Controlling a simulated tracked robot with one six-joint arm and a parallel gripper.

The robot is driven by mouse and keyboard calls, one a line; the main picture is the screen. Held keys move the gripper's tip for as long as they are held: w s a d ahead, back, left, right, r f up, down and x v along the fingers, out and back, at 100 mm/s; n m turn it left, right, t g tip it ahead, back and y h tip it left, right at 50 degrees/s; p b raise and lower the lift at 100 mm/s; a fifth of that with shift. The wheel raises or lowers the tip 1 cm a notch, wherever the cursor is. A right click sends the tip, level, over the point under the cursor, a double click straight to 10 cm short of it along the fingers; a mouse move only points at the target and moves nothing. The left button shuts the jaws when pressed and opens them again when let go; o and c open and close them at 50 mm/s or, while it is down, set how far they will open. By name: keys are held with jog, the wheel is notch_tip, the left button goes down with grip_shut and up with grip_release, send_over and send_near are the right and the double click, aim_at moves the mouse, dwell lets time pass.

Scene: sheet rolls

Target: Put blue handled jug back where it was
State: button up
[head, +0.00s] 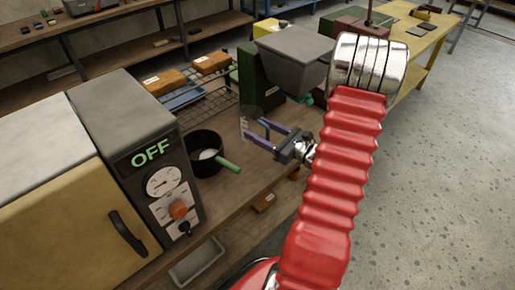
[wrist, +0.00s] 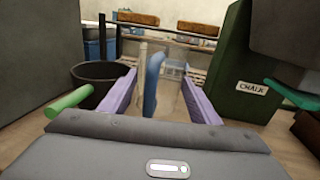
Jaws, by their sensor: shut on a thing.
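The jug is clear, with a blue handle (wrist: 153,82). In the wrist view the handle stands upright between the purple fingers of my gripper (wrist: 158,92), and the clear body lies just beyond it. In the head view the faint jug (head: 246,126) is at the tips of my gripper (head: 262,130), above the wooden bench (head: 250,172). My gripper is shut on the jug by its handle. I cannot tell whether the jug's base touches the bench.
A black pot (head: 203,158) with a green handle stands left of the jug. A green chalk box (wrist: 240,75) and a grey hopper (head: 293,57) stand to the right. A wire rack (head: 215,97) is behind. A grey control box (head: 130,130) reading OFF is at the left.

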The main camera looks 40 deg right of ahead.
jog(key=shift+f, duration=1.75)
jog(key=shift+f, duration=2.1)
jog(key=o, duration=1.4)
jog(key=shift+f, duration=0.1)
jog(key=s+d, duration=0.2)
jog(key=s, duration=1)
jog(key=shift+d, duration=0.2)
